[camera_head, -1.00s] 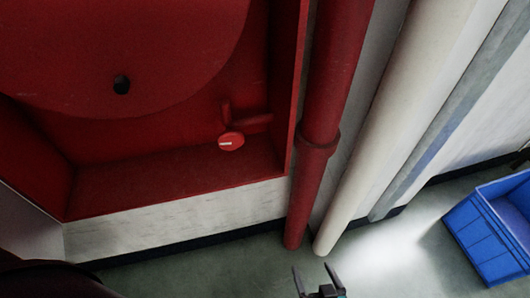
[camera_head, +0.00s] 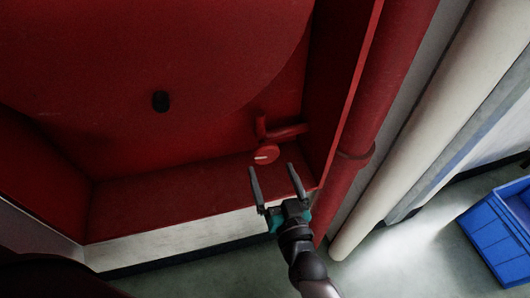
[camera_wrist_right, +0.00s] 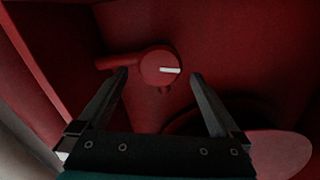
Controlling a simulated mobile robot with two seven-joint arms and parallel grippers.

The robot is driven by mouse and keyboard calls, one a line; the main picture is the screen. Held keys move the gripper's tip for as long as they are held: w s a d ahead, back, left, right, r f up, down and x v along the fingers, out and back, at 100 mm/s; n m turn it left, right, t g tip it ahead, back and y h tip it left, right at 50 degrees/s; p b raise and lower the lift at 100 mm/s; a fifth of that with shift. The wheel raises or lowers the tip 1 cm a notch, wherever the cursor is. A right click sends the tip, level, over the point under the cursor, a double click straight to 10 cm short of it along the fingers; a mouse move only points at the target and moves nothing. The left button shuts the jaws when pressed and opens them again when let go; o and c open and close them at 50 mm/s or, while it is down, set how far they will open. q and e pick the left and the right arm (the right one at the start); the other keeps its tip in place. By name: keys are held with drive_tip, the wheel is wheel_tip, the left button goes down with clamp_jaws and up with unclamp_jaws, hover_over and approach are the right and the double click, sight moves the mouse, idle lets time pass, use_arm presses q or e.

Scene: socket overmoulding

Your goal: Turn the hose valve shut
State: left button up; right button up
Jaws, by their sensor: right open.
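The hose valve is a round red knob (camera_head: 266,154) with a white mark, on a red pipe inside the red cabinet. In the head view its mark looks roughly level, tilting slightly. My right gripper (camera_head: 273,170) is open, its fingers pointing at the knob from just below it in the picture. In the right wrist view the knob (camera_wrist_right: 160,67) sits between and beyond the two open fingertips (camera_wrist_right: 160,75), with its white mark nearly level. The fingers do not appear to touch it, though the remaining gap is hard to judge. My left gripper is not in view.
The red cabinet (camera_head: 150,195) has a side wall (camera_head: 345,85) close to the right of the valve. A large red disc (camera_head: 130,60) fills its upper part. A red pipe (camera_head: 385,90) and a white pipe (camera_head: 440,130) stand outside. A blue crate (camera_head: 495,235) is on the floor.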

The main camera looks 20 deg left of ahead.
sight(267, 158)
drive_tip(key=b+x, duration=0.1)
drive_tip(key=x, duration=0.5)
drive_tip(key=shift+w+a, duration=0.25)
drive_tip(key=shift+w, duration=0.05)
drive_tip(key=shift+c, duration=0.4)
drive_tip(key=c, duration=1.1)
